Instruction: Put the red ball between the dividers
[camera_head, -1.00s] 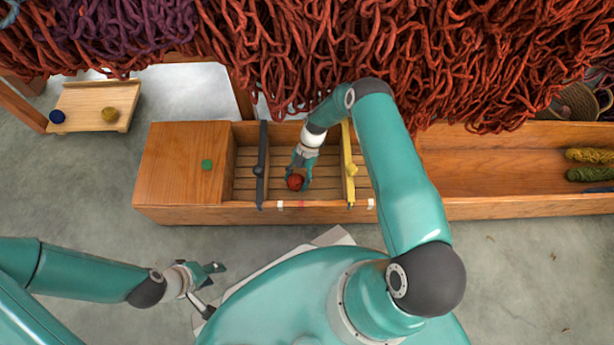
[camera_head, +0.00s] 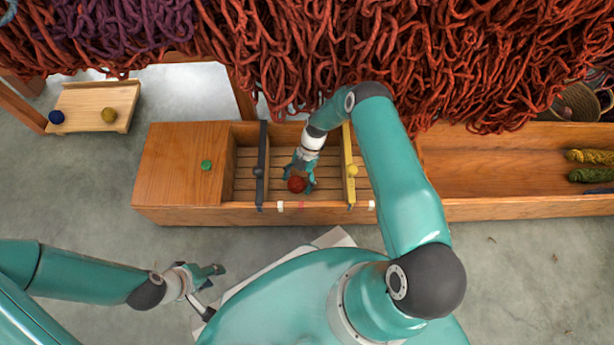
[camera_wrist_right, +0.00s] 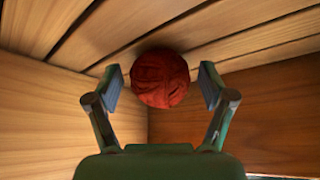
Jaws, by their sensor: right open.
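The red ball (camera_head: 297,184) lies on the slatted floor of the wooden trough, between the dark divider (camera_head: 261,165) on its left and the yellow divider (camera_head: 348,165) on its right. My right gripper (camera_head: 300,183) is down in that section with its fingers on either side of the ball. In the right wrist view the red ball (camera_wrist_right: 160,79) sits between the parted fingertips (camera_wrist_right: 162,88), with a gap on each side. My left gripper (camera_head: 212,277) is outside the trough, near the lower left; its opening is too small to judge.
The trough has a flat wooden lid (camera_head: 180,165) with a green round thing (camera_head: 206,165) at the left. A small tray (camera_head: 95,98) with a blue and a yellow ball stands at the far left. Red wool (camera_head: 400,60) hangs along the back.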

